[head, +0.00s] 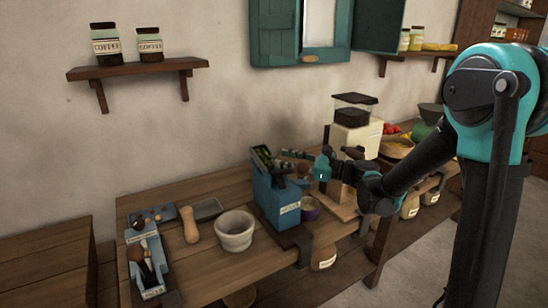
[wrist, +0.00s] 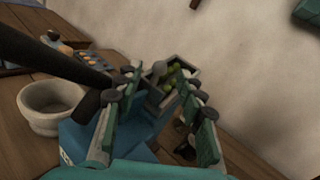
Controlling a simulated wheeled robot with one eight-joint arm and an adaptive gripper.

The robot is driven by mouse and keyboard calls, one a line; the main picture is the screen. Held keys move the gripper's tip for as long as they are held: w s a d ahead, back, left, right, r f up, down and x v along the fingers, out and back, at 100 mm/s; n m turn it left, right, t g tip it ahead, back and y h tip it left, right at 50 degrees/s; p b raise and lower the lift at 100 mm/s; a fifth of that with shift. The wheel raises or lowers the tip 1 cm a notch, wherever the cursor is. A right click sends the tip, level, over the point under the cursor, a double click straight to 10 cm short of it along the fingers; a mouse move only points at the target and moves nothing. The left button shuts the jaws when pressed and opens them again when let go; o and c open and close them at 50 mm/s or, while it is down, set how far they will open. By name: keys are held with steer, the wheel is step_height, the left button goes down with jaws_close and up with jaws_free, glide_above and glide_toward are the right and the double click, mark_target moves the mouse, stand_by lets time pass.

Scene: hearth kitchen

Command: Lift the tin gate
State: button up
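A blue tin dispenser (head: 278,205) with a pale label stands on the wooden bench in the head view. Its open top box (wrist: 168,88) holds green round things and shows in the wrist view. A small grey round-ended piece (wrist: 159,68) stands up at that box; I cannot tell whether it is the gate's handle. My gripper (head: 284,161) is at the dispenser's upper right side. In the wrist view my gripper (wrist: 160,88) has its two fingers spread, with the box beyond and between them. No grip on anything shows. The gate itself is not clearly visible.
A wall shelf (head: 137,69) hangs above.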

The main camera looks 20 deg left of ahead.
mark_target(274, 156)
steer(key=shift+w+a, duration=0.15)
steer(key=shift+a, duration=1.05)
steer(key=shift+w+a, duration=0.1)
steer(key=shift+a, duration=1.05)
jaws_close()
